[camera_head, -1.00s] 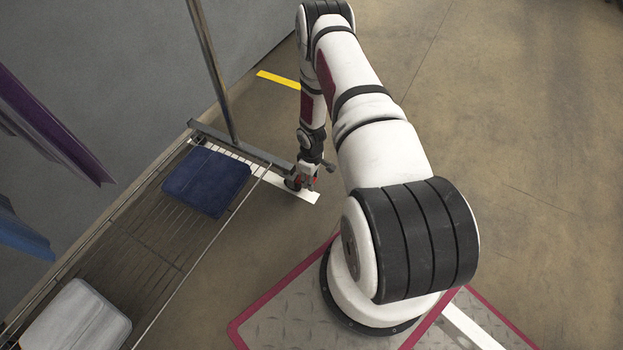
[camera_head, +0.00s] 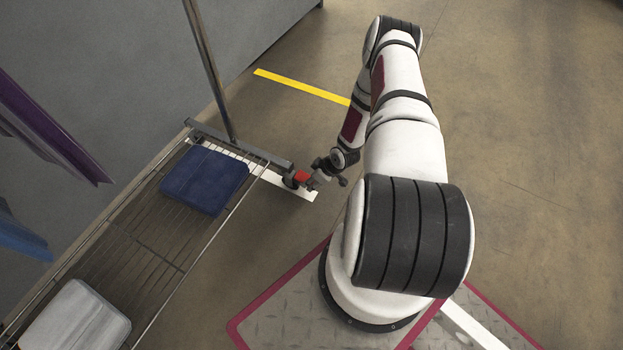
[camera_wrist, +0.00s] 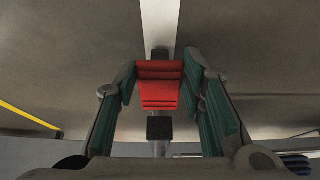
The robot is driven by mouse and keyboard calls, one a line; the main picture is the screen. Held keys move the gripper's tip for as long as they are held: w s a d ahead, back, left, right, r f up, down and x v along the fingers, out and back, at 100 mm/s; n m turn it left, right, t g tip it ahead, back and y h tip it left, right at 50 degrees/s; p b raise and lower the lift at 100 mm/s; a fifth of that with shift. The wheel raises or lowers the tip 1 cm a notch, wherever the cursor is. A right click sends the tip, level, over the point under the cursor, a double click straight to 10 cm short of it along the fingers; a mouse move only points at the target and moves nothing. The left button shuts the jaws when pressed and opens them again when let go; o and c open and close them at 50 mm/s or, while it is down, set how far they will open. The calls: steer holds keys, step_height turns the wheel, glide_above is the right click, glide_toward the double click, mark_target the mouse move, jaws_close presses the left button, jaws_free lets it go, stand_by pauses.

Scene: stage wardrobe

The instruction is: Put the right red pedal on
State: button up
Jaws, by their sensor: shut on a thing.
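The right red pedal (camera_head: 301,177) sits at the caster on the right end of the wheeled rack (camera_head: 262,155). In the wrist view the red pedal (camera_wrist: 160,92) lies between my two fingers, its ridged face toward the camera. My gripper (camera_head: 311,182) comes at it from the right, low near the floor. My gripper in the wrist view (camera_wrist: 161,88) is shut on the pedal, with a finger at each side. The dark wheel (camera_head: 290,181) beside the pedal is partly hidden. The pedal's exact tilt is hard to tell.
A folded blue cloth (camera_head: 205,180) and a pale folded one (camera_head: 76,318) lie on the rack's wire shelf. Purple and blue garments hang at the left. A white strip (camera_head: 295,187) and a yellow strip (camera_head: 300,86) mark the floor.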

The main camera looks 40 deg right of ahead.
steer(key=shift+f+t, duration=0.15)
steer(key=shift+t, duration=0.25)
steer(key=o, duration=1.1)
steer(key=shift+s, duration=0.1)
steer(key=shift+o, duration=0.2)
steer(key=v, duration=1.2)
steer(key=shift+d, duration=0.2)
